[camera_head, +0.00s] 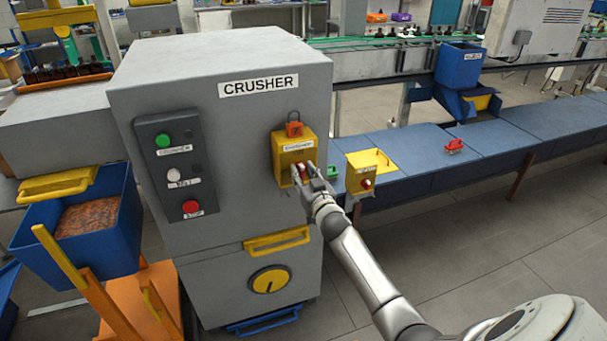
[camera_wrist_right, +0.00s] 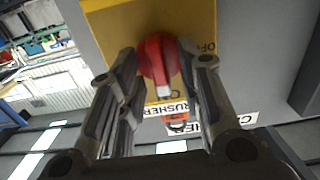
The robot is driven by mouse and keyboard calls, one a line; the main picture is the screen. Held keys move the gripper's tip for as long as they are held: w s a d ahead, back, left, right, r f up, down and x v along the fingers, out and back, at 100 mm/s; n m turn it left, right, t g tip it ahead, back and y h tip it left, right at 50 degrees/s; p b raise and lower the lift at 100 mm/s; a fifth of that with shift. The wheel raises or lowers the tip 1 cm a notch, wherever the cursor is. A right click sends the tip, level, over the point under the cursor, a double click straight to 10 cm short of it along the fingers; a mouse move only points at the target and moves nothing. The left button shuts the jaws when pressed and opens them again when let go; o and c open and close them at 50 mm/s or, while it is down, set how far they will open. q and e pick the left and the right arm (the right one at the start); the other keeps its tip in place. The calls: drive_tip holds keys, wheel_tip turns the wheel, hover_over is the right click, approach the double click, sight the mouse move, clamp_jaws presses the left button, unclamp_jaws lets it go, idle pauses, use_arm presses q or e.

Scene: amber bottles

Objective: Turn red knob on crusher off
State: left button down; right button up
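The crusher (camera_head: 225,130) is a large grey machine. A yellow switch box (camera_head: 295,147) sits on its front right. My right gripper (camera_head: 301,174) is at the lower part of this box and mostly hides the red knob there. In the right wrist view the red knob (camera_wrist_right: 158,60) with a pale pointer tip sits between the two fingers of the right gripper (camera_wrist_right: 160,62). My left gripper is not in view.
A dark panel (camera_head: 177,165) with green, white and red buttons is left of the box. A red padlock (camera_head: 294,126) hangs above the knob. A second yellow box (camera_head: 366,172) stands close right of my gripper. A blue-topped conveyor (camera_head: 415,145) runs behind.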

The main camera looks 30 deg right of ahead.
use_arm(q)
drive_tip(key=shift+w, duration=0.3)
use_arm(e)
drive_tip(key=shift+w, duration=0.1)
drive_tip(key=shift+c, duration=0.3)
clamp_jaws()
drive_tip(key=shift+n, duration=0.3)
drive_tip(key=n+b, duration=0.1)
drive_tip(key=n, duration=0.3)
drive_tip(key=shift+a+n, duration=0.1)
drive_tip(key=shift+n, duration=0.2)
drive_tip(key=n, duration=0.4)
drive_tip(key=shift+f+b, duration=0.1)
drive_tip(key=shift+b, duration=0.25)
drive_tip(key=n, duration=0.4)
drive_tip(key=shift+a+f, duration=0.1)
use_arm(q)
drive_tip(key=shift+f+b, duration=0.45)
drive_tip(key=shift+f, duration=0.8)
use_arm(e)
drive_tip(key=shift+f+n, duration=0.1)
drive_tip(key=shift+n, duration=2.3)
